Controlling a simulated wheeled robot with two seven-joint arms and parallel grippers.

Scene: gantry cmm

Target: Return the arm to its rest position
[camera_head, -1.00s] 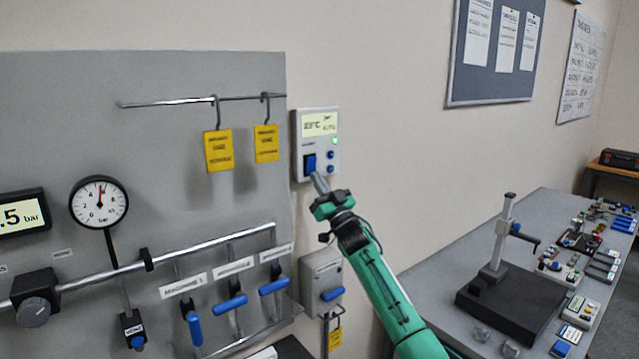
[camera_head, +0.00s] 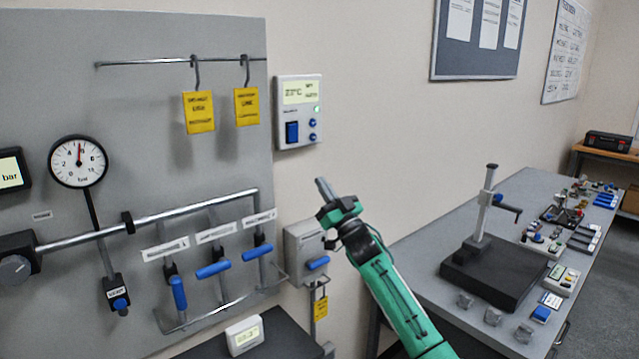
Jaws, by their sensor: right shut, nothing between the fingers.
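My right arm comes in from the bottom, green with a dark wrist. Its gripper (camera_head: 325,189) is shut and empty, pointing up and slightly left. It stands in front of the bare wall, below the white thermostat panel (camera_head: 298,112) and apart from it in the picture. The panel has a lit display, a blue rocker switch (camera_head: 292,132), two round blue buttons and a green light. My left gripper is not in view.
A grey valve panel (camera_head: 140,120) with a gauge (camera_head: 78,161), pipes and blue handles fills the left. A grey switch box (camera_head: 304,246) sits near my gripper. At right, a bench (camera_head: 420,262) carries a black-based stand (camera_head: 492,270) and small parts.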

